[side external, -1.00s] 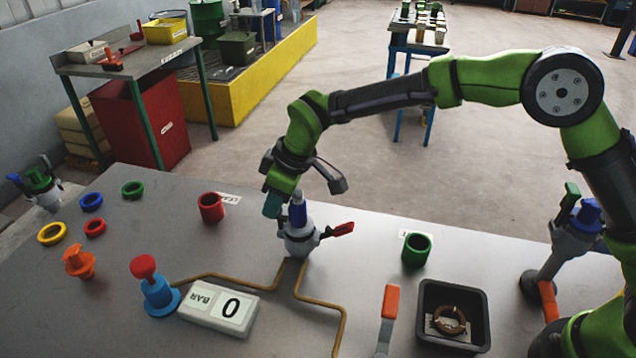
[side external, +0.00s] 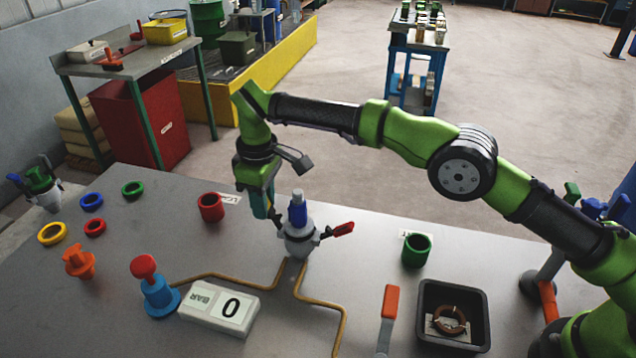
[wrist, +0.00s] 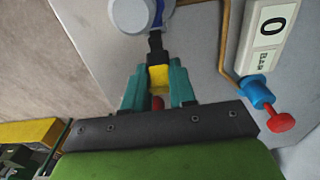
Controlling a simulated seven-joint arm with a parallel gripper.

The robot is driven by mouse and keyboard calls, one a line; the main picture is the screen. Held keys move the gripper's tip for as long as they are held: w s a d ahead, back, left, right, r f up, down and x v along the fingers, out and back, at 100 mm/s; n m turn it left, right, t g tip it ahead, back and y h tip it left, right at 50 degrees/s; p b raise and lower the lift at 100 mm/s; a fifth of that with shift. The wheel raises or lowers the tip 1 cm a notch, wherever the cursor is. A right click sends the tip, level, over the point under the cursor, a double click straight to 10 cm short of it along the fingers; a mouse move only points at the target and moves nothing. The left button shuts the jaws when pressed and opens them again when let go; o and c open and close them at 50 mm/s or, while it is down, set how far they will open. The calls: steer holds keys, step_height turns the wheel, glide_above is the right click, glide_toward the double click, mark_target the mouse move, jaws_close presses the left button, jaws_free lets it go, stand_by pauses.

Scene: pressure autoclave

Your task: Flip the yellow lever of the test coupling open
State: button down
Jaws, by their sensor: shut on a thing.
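The test coupling (side external: 299,242) is a grey body with a blue plug (side external: 298,211) upright in its top. A dark arm with a red end (side external: 343,229) sticks out on its right. My gripper (side external: 276,220) is at the coupling's left side, pointing down. In the wrist view, its teal fingers (wrist: 159,88) are closed around the yellow lever (wrist: 158,77), which joins the coupling (wrist: 130,14) by a dark link. A bit of red shows between the fingers; I cannot tell what it belongs to. In the side view my fingers hide the yellow lever.
A red cup (side external: 211,207) stands left of my gripper and a green cup (side external: 416,250) right of the coupling. The gauge block (side external: 220,308) reading 0 and a blue post with red knob (side external: 150,285) stand in front. Brown pipes (side external: 300,285) run from the coupling.

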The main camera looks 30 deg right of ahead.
steer(key=shift+w+d, duration=0.1)
steer(key=c, duration=0.9)
jaws_free()
steer(key=shift+d+r+t, duration=0.15)
steer(key=shift+t, duration=0.15)
